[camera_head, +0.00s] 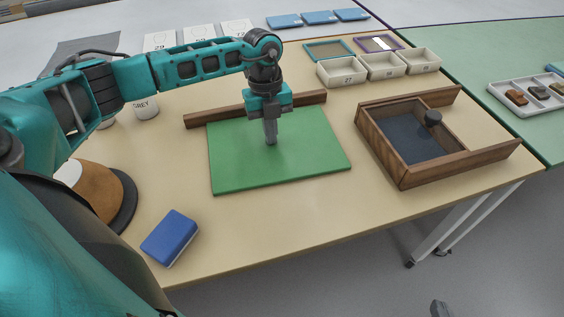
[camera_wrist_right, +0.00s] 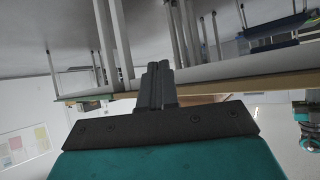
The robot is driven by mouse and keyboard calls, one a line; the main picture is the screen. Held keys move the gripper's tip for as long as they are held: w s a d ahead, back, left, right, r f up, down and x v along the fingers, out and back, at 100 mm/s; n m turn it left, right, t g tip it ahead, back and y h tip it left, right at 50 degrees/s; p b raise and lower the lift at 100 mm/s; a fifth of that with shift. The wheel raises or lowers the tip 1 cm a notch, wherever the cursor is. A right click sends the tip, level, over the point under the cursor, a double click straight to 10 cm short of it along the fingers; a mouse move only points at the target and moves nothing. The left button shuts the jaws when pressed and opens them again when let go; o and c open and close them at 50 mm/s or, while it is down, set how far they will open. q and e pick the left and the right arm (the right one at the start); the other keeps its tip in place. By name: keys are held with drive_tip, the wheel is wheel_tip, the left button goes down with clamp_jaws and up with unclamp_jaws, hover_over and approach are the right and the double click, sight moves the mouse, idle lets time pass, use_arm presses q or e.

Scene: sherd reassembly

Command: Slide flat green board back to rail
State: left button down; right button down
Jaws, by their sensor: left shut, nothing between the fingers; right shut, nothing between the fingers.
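The flat green board (camera_head: 285,168) lies on the tan table in the head view. A dark brown wooden rail (camera_head: 310,98) runs along the board's far edge. The two look close or touching, and I cannot tell whether a gap is there. My left gripper (camera_head: 271,140) is shut and points down over the far middle part of the board, its tips at or just above the surface. My right gripper (camera_wrist_right: 158,68) shows in the right wrist view, shut and empty, below the table edge. It is away from the board. Part of the rail is hidden behind my left gripper.
A wooden tray (camera_head: 455,143) with a dark inlay and a round dark knob stands right of the board. A blue block (camera_head: 170,237) lies at front left. Numbered cream bins (camera_head: 342,70) stand behind. A round brown pad (camera_head: 98,187) is at left. Table in front of the board is clear.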

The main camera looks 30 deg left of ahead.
use_arm(q)
drive_tip(key=shift+s+a+r+p, duration=0.1)
drive_tip(key=shift+a+r+p, duration=0.2)
drive_tip(key=shift+a+p, duration=0.25)
drive_tip(key=shift+d, duration=0.25)
use_arm(e)
drive_tip(key=shift+w+a+r, duration=0.1)
drive_tip(key=shift+w+r, duration=0.1)
drive_tip(key=shift+r, duration=0.75)
use_arm(q)
drive_tip(key=shift+r, duration=0.35)
wheel_tip(320, 180, up, 12)
drive_tip(key=w+a+p, duration=0.1)
drive_tip(key=shift+w+a+f, duration=0.25)
drive_tip(key=shift+a, duration=0.05)
use_arm(e)
drive_tip(key=shift+s+d+f, duration=0.35)
drive_tip(key=shift+d, duration=0.25)
